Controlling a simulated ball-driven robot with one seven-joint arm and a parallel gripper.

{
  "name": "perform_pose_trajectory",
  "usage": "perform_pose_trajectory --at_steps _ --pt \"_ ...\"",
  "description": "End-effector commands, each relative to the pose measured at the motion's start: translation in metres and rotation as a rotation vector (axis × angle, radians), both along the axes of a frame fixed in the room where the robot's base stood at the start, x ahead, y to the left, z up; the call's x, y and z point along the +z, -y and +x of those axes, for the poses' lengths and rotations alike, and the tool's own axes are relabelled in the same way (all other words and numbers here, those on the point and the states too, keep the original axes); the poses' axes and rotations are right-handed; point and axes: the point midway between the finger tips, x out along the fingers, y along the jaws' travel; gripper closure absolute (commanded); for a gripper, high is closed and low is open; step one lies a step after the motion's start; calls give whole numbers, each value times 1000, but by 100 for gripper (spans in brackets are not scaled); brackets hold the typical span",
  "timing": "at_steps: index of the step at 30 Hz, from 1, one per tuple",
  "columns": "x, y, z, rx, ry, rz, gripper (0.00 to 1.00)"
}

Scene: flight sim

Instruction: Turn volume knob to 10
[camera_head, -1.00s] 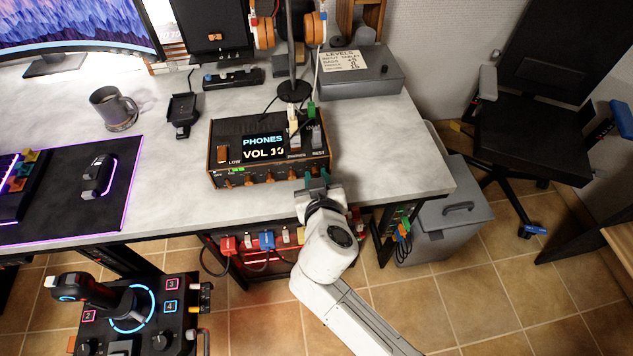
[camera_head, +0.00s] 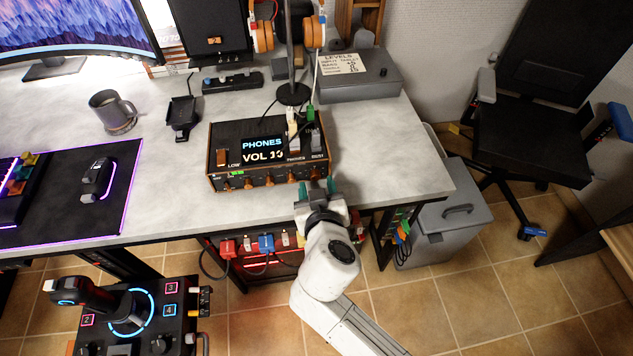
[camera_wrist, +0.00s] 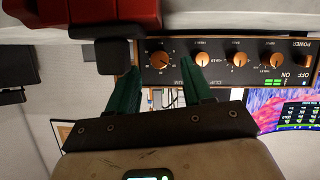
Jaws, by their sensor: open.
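The audio box (camera_head: 232,138) stands on the desk with a row of orange-rimmed knobs on its front. Its screen (camera_head: 263,149) shows "PHONES" and what looks like "VOL 10"; the last digit is slightly blurred. The volume knob (camera_wrist: 160,58) is at the end of the row and appears upside down in the wrist view. My gripper (camera_head: 316,189) is open just in front of the right end of the box. In the wrist view my gripper's green fingers (camera_wrist: 158,80) are apart, with the knob showing between and beyond their tips. They appear clear of it.
A levels note (camera_head: 341,63) lies on a grey case (camera_head: 372,82) behind the box; its lines are small. A mug (camera_head: 113,110) and a black stand (camera_head: 183,115) are to the left. Plugs (camera_head: 266,242) hang below the desk edge. Desk right of the box is clear.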

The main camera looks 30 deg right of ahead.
Motion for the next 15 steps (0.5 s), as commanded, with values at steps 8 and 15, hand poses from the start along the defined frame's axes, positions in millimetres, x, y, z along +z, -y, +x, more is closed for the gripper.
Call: perform_pose_trajectory --at_steps 8,15 --pt "20 -19 -47 2 0 0 50" --pt "30 -27 -69 0 0 -1 50"
